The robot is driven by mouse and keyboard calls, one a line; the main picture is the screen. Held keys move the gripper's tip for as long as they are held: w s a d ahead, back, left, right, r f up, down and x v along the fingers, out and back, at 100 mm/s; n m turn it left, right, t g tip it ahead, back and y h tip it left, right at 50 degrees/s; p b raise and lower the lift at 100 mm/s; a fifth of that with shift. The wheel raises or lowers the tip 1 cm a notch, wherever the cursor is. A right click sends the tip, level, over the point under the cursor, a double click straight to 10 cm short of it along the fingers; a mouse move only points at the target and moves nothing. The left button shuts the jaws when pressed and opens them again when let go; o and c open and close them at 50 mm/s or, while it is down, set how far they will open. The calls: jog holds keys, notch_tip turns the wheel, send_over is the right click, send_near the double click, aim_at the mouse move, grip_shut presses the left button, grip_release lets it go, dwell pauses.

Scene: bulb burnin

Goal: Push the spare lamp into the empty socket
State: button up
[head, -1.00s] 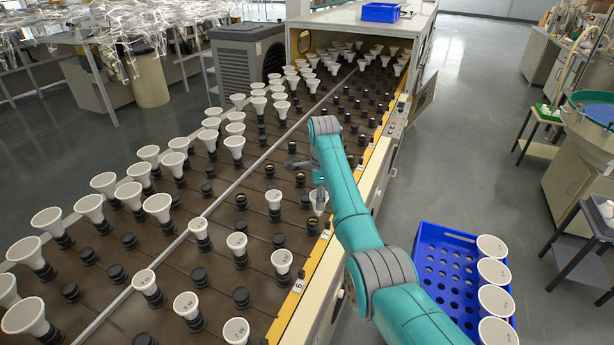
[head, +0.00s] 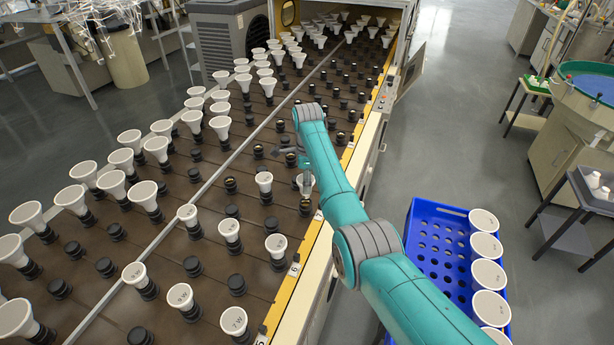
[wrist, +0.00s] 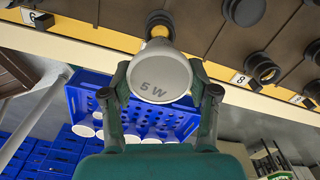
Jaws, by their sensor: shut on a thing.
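The spare lamp (wrist: 158,78), a white reflector lamp marked 5 W, is between the fingers of my gripper (wrist: 165,92) in the wrist view. My gripper is shut on it. Its narrow end points at a dark socket (wrist: 160,20) just behind it, near the belt's yellow edge. I cannot tell whether its base is inside the socket or only close to it. In the head view the lamp (head: 306,184) shows partly behind my gripper (head: 304,168), at the right edge of the belt; my arm hides part of this area.
The brown belt (head: 205,290) carries rows of white lamps and empty dark sockets. An empty socket (wrist: 262,68) stands to the right in the wrist view. A blue crate (head: 428,275) with several white lamps stands right of the belt. Grey floor is clear beyond it.

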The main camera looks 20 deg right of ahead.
jog(key=shift+f, duration=1.95)
jog(key=o, duration=1.2)
jog(key=shift+o, duration=0.2)
notch_tip(320, 180, up, 12)
jog(key=shift+f, duration=0.1)
